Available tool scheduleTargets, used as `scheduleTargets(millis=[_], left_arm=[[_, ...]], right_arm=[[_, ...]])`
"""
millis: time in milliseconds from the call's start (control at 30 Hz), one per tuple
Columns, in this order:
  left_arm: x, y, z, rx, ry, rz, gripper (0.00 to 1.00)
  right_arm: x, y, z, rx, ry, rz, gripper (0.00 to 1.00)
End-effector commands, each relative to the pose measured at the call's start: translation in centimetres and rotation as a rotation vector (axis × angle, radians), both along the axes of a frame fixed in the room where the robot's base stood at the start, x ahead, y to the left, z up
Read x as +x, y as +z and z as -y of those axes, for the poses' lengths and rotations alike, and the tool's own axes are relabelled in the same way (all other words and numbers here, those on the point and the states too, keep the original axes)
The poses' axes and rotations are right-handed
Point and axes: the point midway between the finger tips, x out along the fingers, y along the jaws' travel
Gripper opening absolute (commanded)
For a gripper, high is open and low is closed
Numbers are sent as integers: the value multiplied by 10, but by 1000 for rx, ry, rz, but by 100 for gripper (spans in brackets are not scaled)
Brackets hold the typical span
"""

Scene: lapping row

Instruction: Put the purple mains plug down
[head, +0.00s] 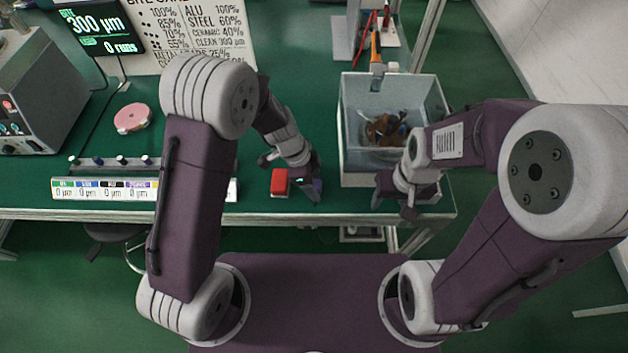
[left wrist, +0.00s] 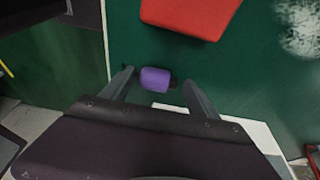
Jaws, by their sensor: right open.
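The purple mains plug (left wrist: 155,79) sits between the fingertips of my left gripper (left wrist: 158,84) in the left wrist view. My left gripper appears shut on it; the contact at its sides is dark and hard to make out. In the head view my left gripper (head: 312,190) is low over the front of the green bench, right beside a red block, and the plug is mostly hidden by the fingers. I cannot tell whether the plug touches the bench. My right gripper (head: 393,200) is open and empty at the bench's front right, before the grey bin.
The red block (head: 280,182) lies close left of my left gripper. A grey bin (head: 352,160) with brown pieces stands behind my right gripper. A pink disc (head: 133,118) and a labelled strip (head: 105,189) lie further left. The bench's front edge (head: 290,219) is near.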

Motion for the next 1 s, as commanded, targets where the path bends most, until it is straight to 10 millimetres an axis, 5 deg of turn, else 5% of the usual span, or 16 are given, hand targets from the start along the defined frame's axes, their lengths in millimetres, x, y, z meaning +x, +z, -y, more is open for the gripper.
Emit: scheduleTargets(millis=[367,700,1000], left_arm=[[1,13,-2,-1,0,3,68],[1,94,-27,-2,1,6,68],[0,119,-36,0,0,0,68]], right_arm=[[0,8,0,0,0,0,55],[0,17,0,0,0,0,55],[0,19,0,0,0,0,55]])
